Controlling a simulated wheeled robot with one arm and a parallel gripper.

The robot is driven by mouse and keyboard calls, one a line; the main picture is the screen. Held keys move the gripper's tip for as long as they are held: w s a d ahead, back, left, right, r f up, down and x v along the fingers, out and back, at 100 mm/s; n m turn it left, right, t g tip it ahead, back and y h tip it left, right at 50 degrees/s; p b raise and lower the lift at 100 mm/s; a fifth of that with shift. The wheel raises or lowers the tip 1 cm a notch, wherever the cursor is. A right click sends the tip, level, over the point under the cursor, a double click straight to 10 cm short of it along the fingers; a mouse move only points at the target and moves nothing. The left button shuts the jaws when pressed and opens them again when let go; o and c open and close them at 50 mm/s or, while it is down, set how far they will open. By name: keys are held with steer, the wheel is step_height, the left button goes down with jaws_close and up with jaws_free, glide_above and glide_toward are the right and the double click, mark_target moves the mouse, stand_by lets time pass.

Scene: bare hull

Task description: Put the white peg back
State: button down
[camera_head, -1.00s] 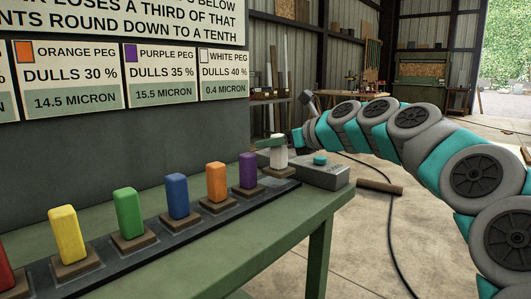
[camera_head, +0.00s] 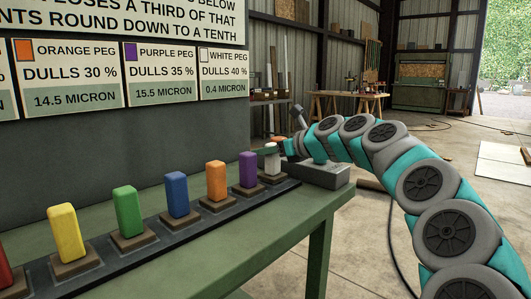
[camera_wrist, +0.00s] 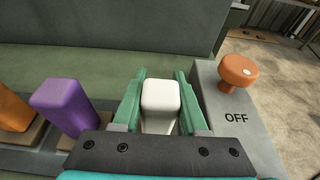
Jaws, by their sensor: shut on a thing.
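The white peg (camera_head: 272,161) stands upright at its brown base (camera_head: 273,178), at the far right end of the row. In the wrist view the white peg (camera_wrist: 160,97) sits between the two green fingers of my gripper (camera_wrist: 160,80), which is shut on it. The fingers hide its sides, and its lower end is hard to see, so I cannot tell how deep it sits. In the head view my gripper (camera_head: 278,142) is small and reaches the peg from the right.
The purple peg (camera_head: 248,169) stands close to the left, then the orange peg (camera_head: 216,181) and several others along the dark rail. A grey box (camera_wrist: 232,115) marked OFF, with an orange-brown knob (camera_wrist: 238,70), stands close right of my gripper. A sign wall (camera_head: 120,150) rises behind.

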steer(key=shift+f, duration=0.1)
steer(key=shift+c, duration=2.2)
jaws_free()
steer(key=shift+f, duration=0.1)
steer(key=shift+s+d+r, duration=0.1)
steer(key=shift+d+r, duration=0.1)
steer(key=shift+r, duration=0.05)
steer(key=v, duration=1.1)
steer(key=shift+s, duration=0.2)
steer(key=shift+d+r, duration=0.1)
steer(key=shift+d, duration=0.15)
